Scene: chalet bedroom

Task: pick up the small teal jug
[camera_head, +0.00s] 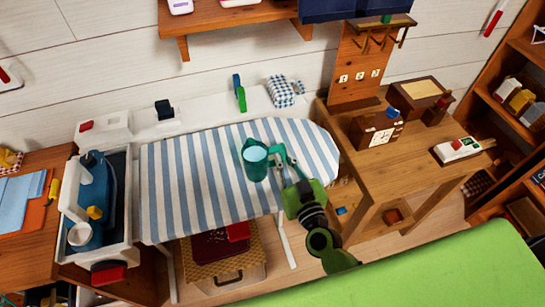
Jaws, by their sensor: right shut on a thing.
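The small teal jug (256,163) is over the blue-and-white striped ironing board (195,180), near its right half. Its open top faces up toward the camera and shows a pale blue inside. My right gripper (281,160) comes in from the lower right and is shut on the jug's right side, around where its handle is. The fingers hide part of that side. I cannot tell whether the jug's base touches the board. My left gripper is not in view.
A blue iron (96,195) stands in a white holder at the left. A wooden desk (425,135) with a small clock box (377,131) is at the right. A wicker basket (222,268) sits below the board. A green surface (430,275) fills the lower right.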

